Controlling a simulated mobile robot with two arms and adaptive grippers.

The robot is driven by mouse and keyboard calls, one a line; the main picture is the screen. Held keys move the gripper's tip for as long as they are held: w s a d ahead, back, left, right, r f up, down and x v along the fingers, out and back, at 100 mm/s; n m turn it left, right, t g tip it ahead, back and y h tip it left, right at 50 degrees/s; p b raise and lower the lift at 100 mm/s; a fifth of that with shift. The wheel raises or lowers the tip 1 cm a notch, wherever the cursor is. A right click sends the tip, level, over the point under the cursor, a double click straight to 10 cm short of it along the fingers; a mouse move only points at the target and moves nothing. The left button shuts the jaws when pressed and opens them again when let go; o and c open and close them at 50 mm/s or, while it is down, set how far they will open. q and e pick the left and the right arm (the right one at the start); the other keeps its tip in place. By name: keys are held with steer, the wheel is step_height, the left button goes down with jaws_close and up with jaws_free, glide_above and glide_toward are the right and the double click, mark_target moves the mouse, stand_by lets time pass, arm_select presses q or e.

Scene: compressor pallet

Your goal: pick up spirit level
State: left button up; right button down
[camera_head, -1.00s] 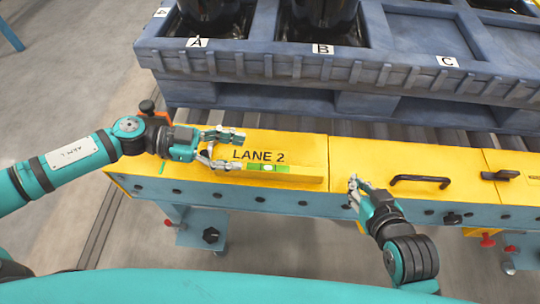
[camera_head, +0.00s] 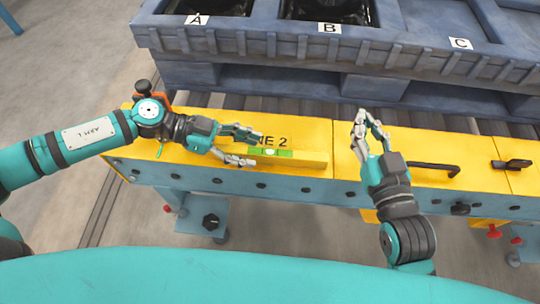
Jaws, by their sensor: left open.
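The spirit level (camera_head: 284,154) lies on the yellow top of the lane rail, below the printed lane label. Its green middle part with a pale vial shows, and a yellow strip runs on to the right of it. My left gripper (camera_head: 258,149) is open at the level's left part, one finger on the far side and the other on the near side. The fingers hide its left end, and I cannot tell whether they touch it. My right gripper (camera_head: 366,115) is over the rail to the right, apart from the level. Its fingertips look close together, with nothing visible between them.
The yellow rail (camera_head: 440,148) carries a black handle (camera_head: 425,166) and a black latch (camera_head: 512,164) on the right. Behind it are rollers and a blue-grey pallet (camera_head: 300,42) with bays A, B and C. Black knobs sit along the rail's front.

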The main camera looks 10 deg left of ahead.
arm_select(q)
steer(key=shift+c, duration=0.3)
jaws_close()
steer(key=shift+r, duration=0.1)
